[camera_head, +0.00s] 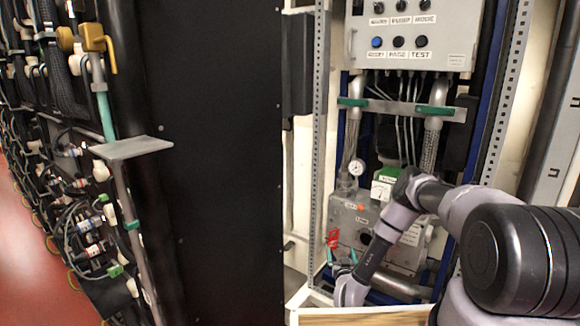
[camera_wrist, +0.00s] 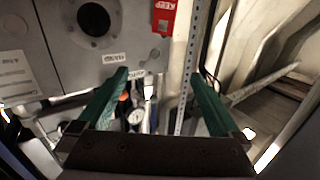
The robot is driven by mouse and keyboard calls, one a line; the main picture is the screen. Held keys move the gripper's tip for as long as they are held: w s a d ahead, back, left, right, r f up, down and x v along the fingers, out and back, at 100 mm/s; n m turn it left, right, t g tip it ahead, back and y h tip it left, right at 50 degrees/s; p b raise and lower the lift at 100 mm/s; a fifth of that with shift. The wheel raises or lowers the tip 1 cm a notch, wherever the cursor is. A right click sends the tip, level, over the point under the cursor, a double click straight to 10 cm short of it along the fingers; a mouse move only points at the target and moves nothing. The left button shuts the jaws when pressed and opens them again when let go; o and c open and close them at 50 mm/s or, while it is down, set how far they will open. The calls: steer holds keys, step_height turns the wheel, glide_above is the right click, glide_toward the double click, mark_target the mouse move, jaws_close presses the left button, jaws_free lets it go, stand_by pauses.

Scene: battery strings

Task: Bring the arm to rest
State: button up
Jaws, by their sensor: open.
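My arm (camera_head: 432,195) reaches in from the right in the head view, bent at the elbow, with its forearm sloping down to the left. My gripper (camera_head: 342,257) is low in front of the grey equipment cabinet. In the wrist view my gripper (camera_wrist: 160,74) shows two green fingers spread wide apart. I see nothing held between them. Beyond the fingers are a grey panel (camera_wrist: 55,70) with a dark round opening and a red tag (camera_wrist: 164,17). Small parts and a dial show further down between the fingers, blurred.
A grey control box (camera_head: 410,35) with knobs and buttons hangs above pipes and a gauge (camera_head: 356,167). A perforated metal post (camera_head: 319,130) stands close by my gripper. A large black panel (camera_head: 215,150) fills the middle left. A wooden edge (camera_head: 365,315) lies below.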

steer(key=w+d+r+g+y, duration=0.1)
steer(key=w+r, duration=0.5)
steer(key=r, duration=0.4)
steer(key=w+d+r+g, duration=0.1)
steer(key=w+d+r, duration=0.1)
steer(key=w+r, duration=0.55)
steer(key=s+d+r+g, duration=0.1)
steer(key=s+r, duration=0.1)
steer(key=r, duration=1)
steer(key=s+r+g, duration=0.2)
steer(key=s+r, duration=0.1)
steer(key=r, duration=0.9)
steer(key=s+d+r+m+g, duration=0.1)
steer(key=s+d+r+g, duration=0.15)
steer(key=s+r, duration=1.4)
steer(key=s+a+r+m+g+y, duration=0.1)
steer(key=s+r+m+g+y, duration=0.1)
steer(key=s, duration=2.5)
steer(key=shift+r+g, duration=0.2)
steer(key=shift+g, duration=0.35)
